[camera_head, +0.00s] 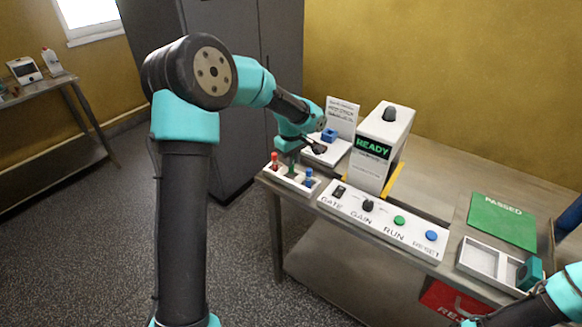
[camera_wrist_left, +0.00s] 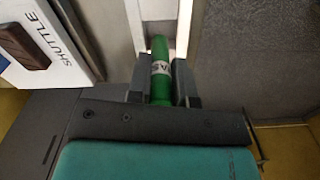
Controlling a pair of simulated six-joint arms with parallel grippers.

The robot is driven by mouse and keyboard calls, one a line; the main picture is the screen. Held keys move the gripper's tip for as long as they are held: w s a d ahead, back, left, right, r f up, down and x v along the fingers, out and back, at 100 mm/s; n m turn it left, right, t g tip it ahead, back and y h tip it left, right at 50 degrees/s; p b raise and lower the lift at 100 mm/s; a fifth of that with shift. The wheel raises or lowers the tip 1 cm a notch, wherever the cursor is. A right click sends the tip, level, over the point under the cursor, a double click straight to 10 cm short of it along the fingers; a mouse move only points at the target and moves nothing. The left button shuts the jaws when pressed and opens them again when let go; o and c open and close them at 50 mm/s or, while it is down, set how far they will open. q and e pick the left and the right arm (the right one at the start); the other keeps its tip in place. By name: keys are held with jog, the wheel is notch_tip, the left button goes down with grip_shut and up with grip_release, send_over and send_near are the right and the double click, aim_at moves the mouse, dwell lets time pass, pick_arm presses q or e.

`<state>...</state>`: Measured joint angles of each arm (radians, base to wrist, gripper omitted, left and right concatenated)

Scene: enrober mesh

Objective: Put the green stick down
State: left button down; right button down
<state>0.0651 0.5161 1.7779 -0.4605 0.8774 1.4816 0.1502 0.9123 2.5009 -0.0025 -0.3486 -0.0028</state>
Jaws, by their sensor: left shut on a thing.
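The green stick (camera_wrist_left: 160,55) has a white lettered band and is held between the two fingers of my left gripper (camera_wrist_left: 160,82), which is shut on it. In the head view the green stick (camera_head: 291,169) is upright at the middle of a small white rack (camera_head: 288,183), between a red stick (camera_head: 274,160) and a blue stick (camera_head: 309,176). My gripper hides its upper part. I cannot tell whether its lower end rests in the rack. A piece of the rack also shows beyond the stick in the wrist view (camera_wrist_left: 160,10). My right gripper (camera_head: 474,322) is barely in view at the bottom edge.
A white panel (camera_head: 377,217) with a switch, knob and buttons stands beside the rack. Behind it is a white machine (camera_head: 378,150) reading READY. A blue block (camera_head: 329,135) sits on a white plate behind. A green PASSED mat (camera_head: 503,222) and divided tray (camera_head: 482,262) lie right.

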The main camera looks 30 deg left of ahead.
aim_at(291, 172)
pick_arm(q)
jog(key=shift+f, duration=1.7)
jog(key=shift+f, duration=0.1)
jog(key=c, duration=1)
grip_release()
notch_tip(291, 172, up, 12)
jog(key=shift+r, duration=0.15)
